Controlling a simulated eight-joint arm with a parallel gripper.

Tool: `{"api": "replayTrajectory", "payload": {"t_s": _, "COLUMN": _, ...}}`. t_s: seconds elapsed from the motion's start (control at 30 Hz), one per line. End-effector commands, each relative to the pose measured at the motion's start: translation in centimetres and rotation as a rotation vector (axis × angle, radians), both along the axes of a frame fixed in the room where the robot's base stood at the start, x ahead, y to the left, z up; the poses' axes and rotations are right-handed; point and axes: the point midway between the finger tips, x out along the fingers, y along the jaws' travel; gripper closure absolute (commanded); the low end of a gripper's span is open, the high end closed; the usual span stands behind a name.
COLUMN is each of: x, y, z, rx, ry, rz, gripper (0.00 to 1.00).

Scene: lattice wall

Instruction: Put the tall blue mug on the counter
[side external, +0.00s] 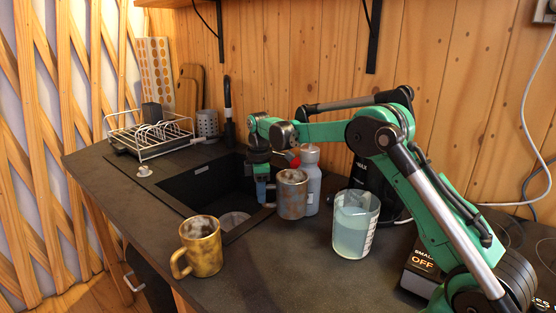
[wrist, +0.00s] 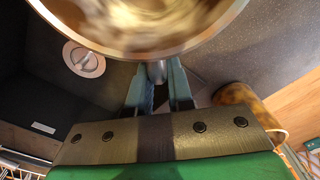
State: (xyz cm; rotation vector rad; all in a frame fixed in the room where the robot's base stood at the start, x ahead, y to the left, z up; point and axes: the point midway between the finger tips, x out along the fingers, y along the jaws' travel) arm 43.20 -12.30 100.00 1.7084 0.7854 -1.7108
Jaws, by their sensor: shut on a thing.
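The tall blue mug (side external: 292,196) is grey-blue with brown patches. In the side view it is upright at the right edge of the sink; I cannot tell whether its base touches the counter (side external: 275,255). My gripper (side external: 265,190) is at its left side, shut on its handle. In the wrist view the mug (wrist: 150,48) fills the top, its rim and blurred brown inside showing, and its handle (wrist: 157,72) is between the fingertips of my gripper (wrist: 158,84). The mug's base is hidden in the wrist view.
A yellow-brown mug (side external: 202,248) stands at the counter's front. The sink (side external: 200,183) lies left of the held mug. A grey bottle (side external: 311,185) stands close behind it, and a clear container of bluish liquid (side external: 354,232) to its right. A dish rack (side external: 150,135) is at the back left.

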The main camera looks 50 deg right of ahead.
Motion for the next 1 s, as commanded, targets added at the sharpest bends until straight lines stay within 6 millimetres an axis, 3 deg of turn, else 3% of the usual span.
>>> {"api": "replayTrajectory", "payload": {"t_s": 0.2, "x": 0.0, "y": 0.0, "z": -3.0, "rx": -0.001, "ry": 0.0, "rz": -0.001, "gripper": 1.0}}
{"api": "replayTrajectory", "payload": {"t_s": 0.43, "x": 0.0, "y": 0.0, "z": -3.1, "rx": -0.001, "ry": 0.0, "rz": -0.001, "gripper": 1.0}}
{"api": "replayTrajectory", "payload": {"t_s": 0.47, "x": 0.0, "y": 0.0, "z": -3.2, "rx": -0.001, "ry": -0.001, "rz": -0.001, "gripper": 0.75}}
{"api": "replayTrajectory", "payload": {"t_s": 0.53, "x": 0.0, "y": 0.0, "z": -3.1, "rx": -0.001, "ry": -0.001, "rz": -0.001, "gripper": 0.55}}
{"api": "replayTrajectory", "payload": {"t_s": 0.57, "x": 0.0, "y": 0.0, "z": -3.1, "rx": -0.001, "ry": -0.001, "rz": -0.001, "gripper": 0.52}}
{"api": "replayTrajectory", "payload": {"t_s": 0.87, "x": 0.0, "y": 0.0, "z": -3.0, "rx": 0.0, "ry": 0.0, "rz": -0.001, "gripper": 0.52}}
{"api": "replayTrajectory", "payload": {"t_s": 1.0, "x": 0.0, "y": 0.0, "z": -1.7, "rx": 0.0, "ry": 0.0, "rz": -0.001, "gripper": 0.52}}
